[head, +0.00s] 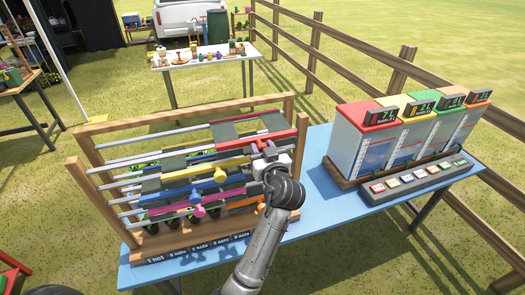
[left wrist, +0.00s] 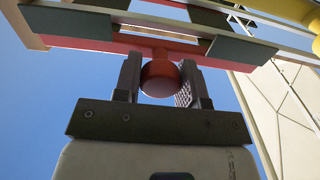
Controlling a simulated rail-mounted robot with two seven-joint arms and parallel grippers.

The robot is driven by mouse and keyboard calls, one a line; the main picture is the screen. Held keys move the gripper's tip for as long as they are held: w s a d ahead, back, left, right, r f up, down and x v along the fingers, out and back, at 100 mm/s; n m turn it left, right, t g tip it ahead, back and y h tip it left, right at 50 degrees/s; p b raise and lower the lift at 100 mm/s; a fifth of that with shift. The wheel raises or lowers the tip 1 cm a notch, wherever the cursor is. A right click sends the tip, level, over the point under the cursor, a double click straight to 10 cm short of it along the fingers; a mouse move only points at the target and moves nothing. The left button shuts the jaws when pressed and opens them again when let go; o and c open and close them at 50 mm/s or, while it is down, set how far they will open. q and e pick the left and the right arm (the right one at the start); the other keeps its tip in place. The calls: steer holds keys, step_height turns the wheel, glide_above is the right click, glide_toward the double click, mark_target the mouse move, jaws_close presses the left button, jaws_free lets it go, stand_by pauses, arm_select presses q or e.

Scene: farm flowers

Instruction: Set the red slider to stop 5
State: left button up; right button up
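The red slider (head: 235,143) is a red bar on the top rails of a wooden rack (head: 84,190), toward the right side. Its round red knob (left wrist: 160,79) sits between the two fingers of my left gripper (left wrist: 160,82) in the left wrist view. The fingers flank the knob closely, with no clear gap. In the head view my left gripper (head: 268,152) is at the slider's right part and hides the knob there. Labels (head: 202,247) run along the rack's front base; they are too small to read surely. My right gripper is not in view.
Below the red slider are a yellow slider (head: 222,174), a blue one (head: 172,195) and a magenta one (head: 170,209). A box unit with coloured tops (head: 381,115) stands right on the blue table (head: 312,212). A wooden fence (head: 350,75) runs behind.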

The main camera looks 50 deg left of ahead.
arm_select(q)
steer(key=o, duration=0.4)
steer(key=shift+w+d, duration=0.1)
steer(key=shift+w, duration=0.2)
steer(key=shift+o, duration=0.2)
steer(key=shift+s, duration=0.1)
steer(key=shift+d, duration=0.25)
steer(key=b+v, duration=0.1)
steer(key=v, duration=0.6)
steer(key=shift+s, duration=0.1)
